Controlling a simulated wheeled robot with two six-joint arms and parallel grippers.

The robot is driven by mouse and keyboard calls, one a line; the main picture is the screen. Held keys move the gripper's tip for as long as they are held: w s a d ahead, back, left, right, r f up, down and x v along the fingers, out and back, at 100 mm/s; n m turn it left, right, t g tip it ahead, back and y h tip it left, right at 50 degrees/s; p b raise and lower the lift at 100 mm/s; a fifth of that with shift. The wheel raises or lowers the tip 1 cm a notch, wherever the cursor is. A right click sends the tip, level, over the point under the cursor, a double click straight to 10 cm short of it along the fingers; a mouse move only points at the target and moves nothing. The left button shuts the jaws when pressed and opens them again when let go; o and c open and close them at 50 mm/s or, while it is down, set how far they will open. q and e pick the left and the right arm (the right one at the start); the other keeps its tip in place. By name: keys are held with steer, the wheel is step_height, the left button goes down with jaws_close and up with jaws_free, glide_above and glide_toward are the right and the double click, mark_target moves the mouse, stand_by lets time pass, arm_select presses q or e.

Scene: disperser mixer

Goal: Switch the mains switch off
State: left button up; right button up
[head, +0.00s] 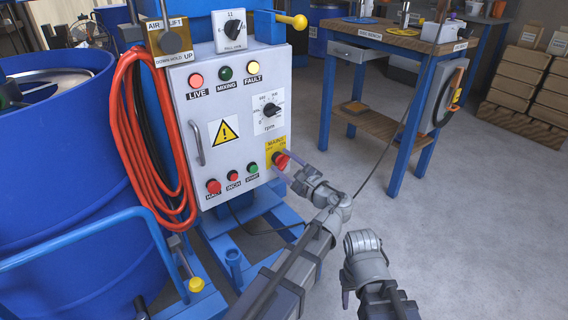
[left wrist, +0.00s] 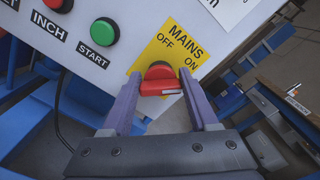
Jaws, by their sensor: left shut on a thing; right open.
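The mains switch (head: 281,159) is a red rotary knob on a yellow plate (left wrist: 172,46) at the lower right of the grey control panel. The plate reads MAINS, with OFF and ON marked. My left gripper (head: 286,175) is at the switch, its two purple-grey fingers on either side of the red knob (left wrist: 160,80), shut on it. In the left wrist view the knob's bar lies across between the fingertips. My right gripper (head: 352,290) is open and empty, low over the floor, away from the panel.
An orange hose (head: 130,140) hangs on the panel's left side by a blue drum (head: 60,190). A blue-legged bench (head: 400,150) stands behind right. The floor at right is clear.

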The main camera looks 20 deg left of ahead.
arm_select(q)
steer(key=shift+c, duration=1.1)
steer(key=n, duration=0.4)
steer(key=shift+f, duration=0.1)
steer(key=n, duration=0.4)
steer(key=shift+f+n, duration=0.1)
steer(key=shift+n, duration=0.3)
steer(key=n, duration=0.4)
steer(key=shift+f+b, duration=0.1)
steer(key=shift+b, duration=0.2)
steer(key=n, duration=0.5)
steer(key=shift+f, duration=0.1)
